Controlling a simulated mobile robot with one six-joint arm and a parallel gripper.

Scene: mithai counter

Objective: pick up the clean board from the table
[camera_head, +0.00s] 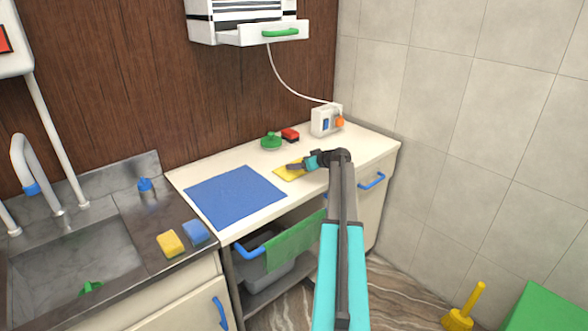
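A small flat yellow piece (285,174), which looks like the board, lies on the cream table top (215,160) right of the blue mat. Part of it is hidden by my gripper (292,166). My arm reaches in from the lower right, and the dark fingers are over or at the yellow piece's far right part. I cannot tell whether they touch it, or whether they are open or shut. No marks are clear on the visible part of the yellow piece.
A blue mat (235,196) covers the table's left part. A green item (271,141), a red item (290,134) and a white box (325,121) stand behind. A green cloth (295,241) hangs at the front. A sink (70,265) is left, a tiled wall (470,130) right.

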